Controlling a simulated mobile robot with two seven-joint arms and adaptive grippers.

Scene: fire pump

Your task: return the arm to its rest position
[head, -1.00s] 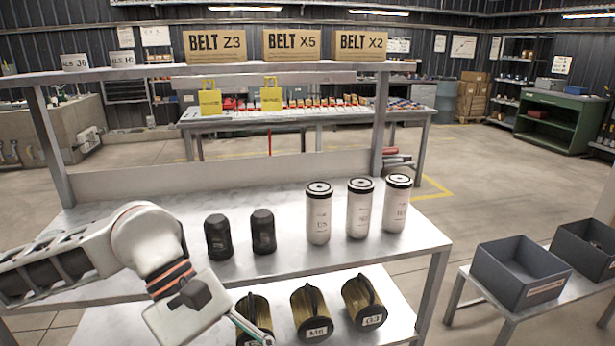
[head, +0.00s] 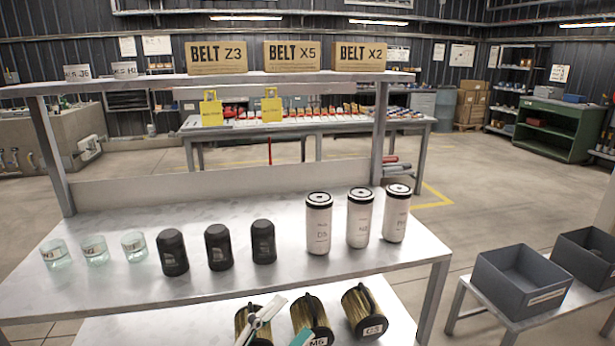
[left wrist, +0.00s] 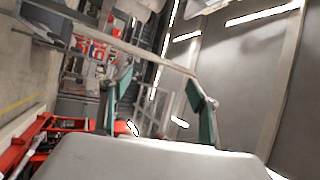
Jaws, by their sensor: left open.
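My left gripper (head: 282,322) shows only in part at the bottom edge of the head view, in front of the brass-coloured canisters on the lower shelf. The rest of my left arm is out of that view. In the left wrist view its two green-sided fingers (left wrist: 160,88) stand wide apart with nothing between them. That view is tilted and shows a wall, red equipment and floor. I do not see my right gripper.
The workbench (head: 130,290) carries glass jars (head: 95,250), black canisters (head: 219,248) and white canisters (head: 360,217). Brass-coloured canisters (head: 364,309) sit on the lower shelf. BELT boxes (head: 291,56) stand above. Grey bins (head: 520,280) are at the right.

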